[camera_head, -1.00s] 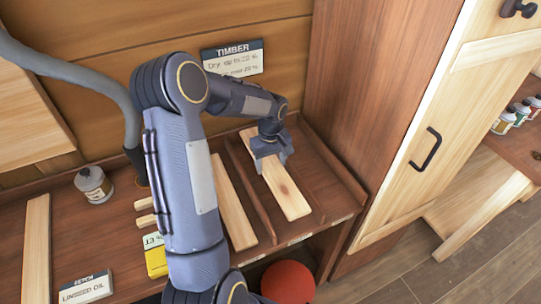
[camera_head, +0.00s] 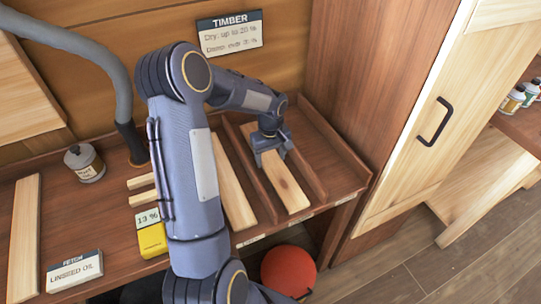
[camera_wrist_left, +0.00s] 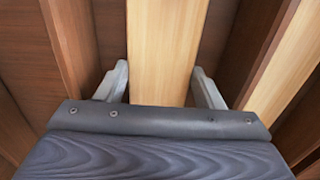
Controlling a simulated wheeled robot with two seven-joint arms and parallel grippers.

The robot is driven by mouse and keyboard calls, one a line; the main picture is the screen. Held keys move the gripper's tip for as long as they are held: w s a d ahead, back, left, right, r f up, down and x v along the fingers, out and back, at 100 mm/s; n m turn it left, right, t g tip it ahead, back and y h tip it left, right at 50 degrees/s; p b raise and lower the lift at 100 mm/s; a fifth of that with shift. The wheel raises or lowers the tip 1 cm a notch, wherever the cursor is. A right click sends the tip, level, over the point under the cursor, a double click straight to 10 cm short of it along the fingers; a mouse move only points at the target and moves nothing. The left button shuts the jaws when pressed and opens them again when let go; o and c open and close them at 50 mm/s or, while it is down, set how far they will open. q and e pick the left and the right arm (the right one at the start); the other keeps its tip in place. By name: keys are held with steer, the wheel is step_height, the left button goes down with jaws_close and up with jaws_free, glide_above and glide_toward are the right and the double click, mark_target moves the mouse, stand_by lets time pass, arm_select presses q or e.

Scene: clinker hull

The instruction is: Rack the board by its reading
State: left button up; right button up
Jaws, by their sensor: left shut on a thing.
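A pale board (camera_head: 288,190) with a dark knot lies lengthwise between two dark dividers of the wooden rack (camera_head: 345,185). My left gripper (camera_head: 271,158) is shut on this board from above. In the left wrist view its fingers (camera_wrist_left: 162,88) stand on either side of the board (camera_wrist_left: 166,45). A yellow meter (camera_head: 152,238) on the bench shows 13 %. The timber sign (camera_head: 229,34) on the back wall reads dry up to 20 % and damp over what looks like 20 %. My right gripper is out of view.
Another pale board (camera_head: 236,195) lies in the lane to the left. A lidded jar (camera_head: 85,165), a linseed oil sign (camera_head: 75,271) and a long strip (camera_head: 24,240) are on the bench's left. A cabinet (camera_head: 420,130) rises at right. A red ball (camera_head: 288,270) is below.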

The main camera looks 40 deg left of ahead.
arm_select(q)
steer(key=shift+f+b, duration=0.35)
stand_by(0.4)
steer(key=o, duration=1.2)
step_height(320, 180, up, 7)
steer(key=shift+f, duration=0.15)
steer(key=shift+s+d+r, duration=0.1)
steer(key=shift+d+r, duration=0.05)
steer(key=shift+r, duration=0.65)
steer(key=s+d+r+m+t+h, duration=0.2)
steer(key=s+d+r+m, duration=0.2)
steer(key=s+d, duration=0.4)
steer(key=s+d+r+m+t+h, duration=0.1)
steer(key=s+d+r+m+t, duration=0.2)
steer(key=s+d+m, duration=0.4)
steer(key=s+d+r, duration=0.1)
steer(key=s+d, duration=0.1)
steer(key=s, duration=0.5)
steer(key=shift+s+t+h, duration=0.2)
steer(key=shift+t+h, duration=0.1)
steer(key=shift+h, duration=0.1)
